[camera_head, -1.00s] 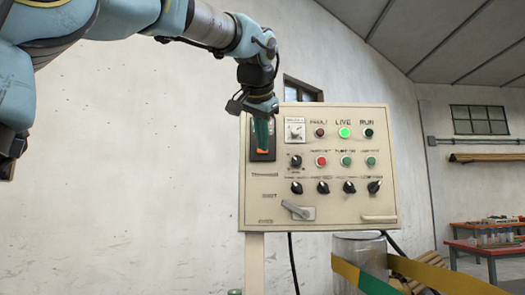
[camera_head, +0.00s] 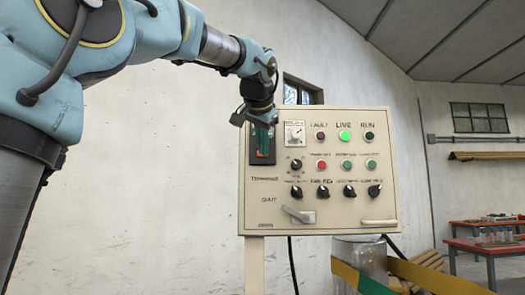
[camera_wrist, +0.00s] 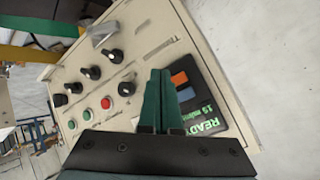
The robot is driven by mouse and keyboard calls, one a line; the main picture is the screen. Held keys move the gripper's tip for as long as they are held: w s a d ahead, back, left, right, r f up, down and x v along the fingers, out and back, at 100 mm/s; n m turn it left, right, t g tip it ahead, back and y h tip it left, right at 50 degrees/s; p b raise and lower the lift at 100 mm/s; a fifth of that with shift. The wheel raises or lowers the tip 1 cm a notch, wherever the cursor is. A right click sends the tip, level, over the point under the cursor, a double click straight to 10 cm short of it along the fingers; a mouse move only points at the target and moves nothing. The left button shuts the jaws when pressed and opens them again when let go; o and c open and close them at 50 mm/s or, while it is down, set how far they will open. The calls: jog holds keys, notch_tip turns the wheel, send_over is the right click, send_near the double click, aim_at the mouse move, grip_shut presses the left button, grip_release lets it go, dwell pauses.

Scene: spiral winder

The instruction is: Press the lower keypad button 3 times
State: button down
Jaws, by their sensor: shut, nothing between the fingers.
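The keypad (camera_head: 256,158) is a dark panel at the upper left of the beige control box. In the wrist view it has a lit screen reading READY (camera_wrist: 207,122), a blue-grey button (camera_wrist: 187,94) nearer the screen and an orange lower button (camera_wrist: 179,79) farther from it. My gripper (camera_head: 264,148) is shut and empty, with green fingers in front of the keypad, hiding part of it. In the wrist view the fingertips (camera_wrist: 161,72) appear beside the orange button. I cannot tell whether they touch the panel.
The control box (camera_head: 330,216) carries several knobs, lamps and a lever (camera_head: 297,214). The green LIVE lamp (camera_head: 344,136) is lit. A red table (camera_head: 490,246) is far right. The wall side at left is clear.

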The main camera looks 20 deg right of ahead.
jog(key=shift+w+d+p, duration=0.35)
jog(key=shift+w, duration=0.4)
jog(key=shift+w+d+p, duration=0.35)
jog(key=shift+w, duration=0.4)
jog(key=shift+w, duration=0.1)
dwell(0.9)
jog(key=shift+w+d+p, duration=0.2)
jog(key=shift+w+p, duration=0.05)
jog(key=shift+p, duration=0.1)
jog(key=shift+w+d+p, duration=0.15)
jog(key=shift+w+p, duration=0.15)
jog(key=shift+w, duration=0.1)
dwell(0.6)
dwell(0.3)
jog(key=shift+s+a+b, duration=0.35)
jog(key=shift+s+b, duration=0.1)
jog(key=shift+s, duration=0.3)
jog(key=shift+s+a+b, duration=0.35)
jog(key=shift+s, duration=0.4)
jog(key=shift+s+a+b, duration=0.35)
jog(key=shift+s, duration=0.45)
jog(key=shift+s+a+b, duration=0.35)
jog(key=shift+s, duration=0.4)
